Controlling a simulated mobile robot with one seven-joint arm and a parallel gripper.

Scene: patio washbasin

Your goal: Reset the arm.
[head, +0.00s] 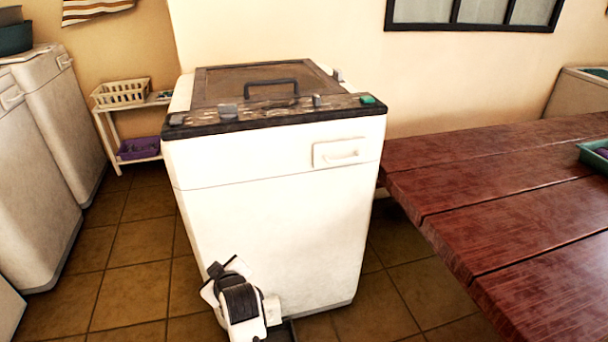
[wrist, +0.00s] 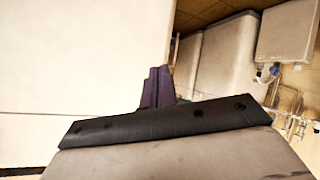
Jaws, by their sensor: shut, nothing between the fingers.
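My arm (head: 240,298) shows at the bottom of the head view, low and folded, in front of the white washing machine (head: 265,220). I cannot make out the fingers there. In the wrist view my gripper (wrist: 157,75) has its dark purple fingers together, with nothing between them. A broad white surface (wrist: 75,65) fills the left of that view beside the fingers. I cannot tell whether the arm touches the machine.
A dark red wooden table (head: 500,200) stands at the right, with a green tray (head: 590,158) on it. White appliances (head: 55,130) stand at the left. A small rack holds a cream basket (head: 122,93) and a purple basket (head: 140,148). Tiled floor (head: 125,245) is open at the left.

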